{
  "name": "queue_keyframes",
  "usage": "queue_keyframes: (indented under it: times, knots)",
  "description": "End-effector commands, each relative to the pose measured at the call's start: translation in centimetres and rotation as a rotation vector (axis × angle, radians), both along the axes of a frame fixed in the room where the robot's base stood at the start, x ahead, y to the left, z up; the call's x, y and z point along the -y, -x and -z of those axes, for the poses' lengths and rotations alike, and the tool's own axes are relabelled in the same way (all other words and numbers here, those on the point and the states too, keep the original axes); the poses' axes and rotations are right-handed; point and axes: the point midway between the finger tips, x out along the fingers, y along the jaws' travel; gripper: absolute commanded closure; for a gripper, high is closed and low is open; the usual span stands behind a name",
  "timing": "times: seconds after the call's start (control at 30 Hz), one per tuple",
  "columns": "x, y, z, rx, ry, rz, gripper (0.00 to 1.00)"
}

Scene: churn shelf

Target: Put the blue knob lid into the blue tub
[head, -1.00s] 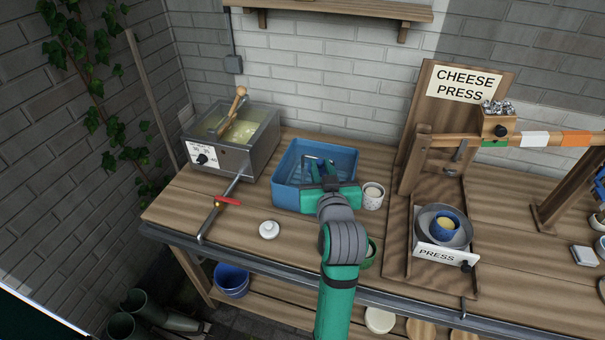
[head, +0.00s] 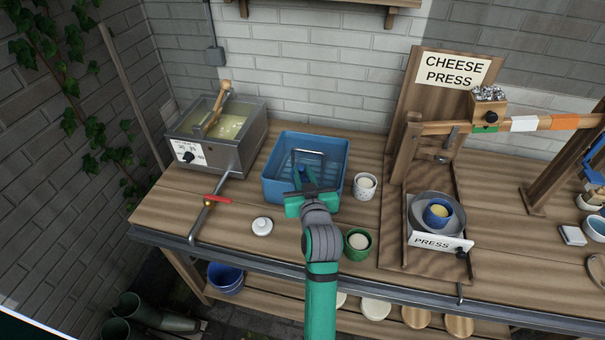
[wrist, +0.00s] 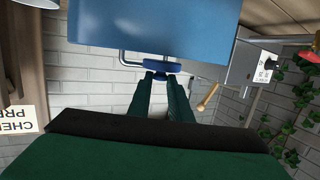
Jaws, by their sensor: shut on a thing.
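My gripper (head: 306,178) is over the blue tub (head: 337,193), with its palm at the tub's near side and its fingers pointing away from me. In the wrist view, which is upside down, the fingers (wrist: 164,82) are shut on a small blue disc-like thing, the blue knob lid (wrist: 163,67), seen nearly edge-on. The blue tub (wrist: 150,28) fills the top of that view. In the head view I cannot make out the lid against the tub, nor its exact height over the floor. A thin metal U-shaped bar (head: 308,152) shows just beyond the fingers.
A white knob lid (head: 262,226) lies front left of the tub. A metal vat (head: 240,150) is at the left, the cheese press (head: 395,235) at the right.

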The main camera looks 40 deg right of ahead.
Motion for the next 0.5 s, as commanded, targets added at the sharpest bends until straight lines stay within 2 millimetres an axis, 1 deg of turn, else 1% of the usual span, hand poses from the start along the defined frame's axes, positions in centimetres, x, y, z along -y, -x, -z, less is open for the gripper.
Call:
queue_keyframes:
  times: [0.4,0.43,0.5]
  knots:
    - [0.0,0.01,0.84,-0.001,-0.002,0.0,1.0]
    - [0.01,0.0,0.82,-0.001,-0.002,0.0,0.77]
    - [0.02,0.0,0.79,-0.001,0.0,0.0,0.63]
